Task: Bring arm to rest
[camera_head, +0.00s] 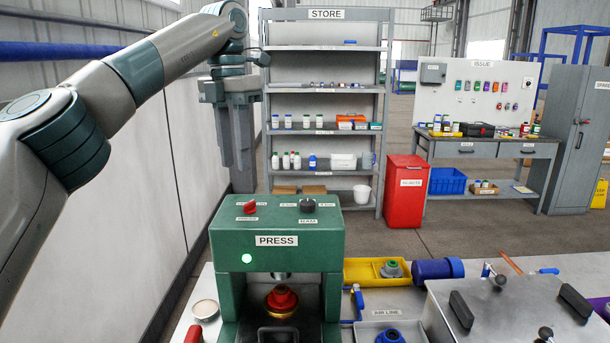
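My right arm and gripper are not in view.
The green press (276,240) stands on the bench in front, with a red part (281,298) inside it. A yellow tray (362,272), a blue cylinder (438,269) and a grey metal box (515,310) lie to its right. The store shelf (325,90) and red bin (405,190) stand behind.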

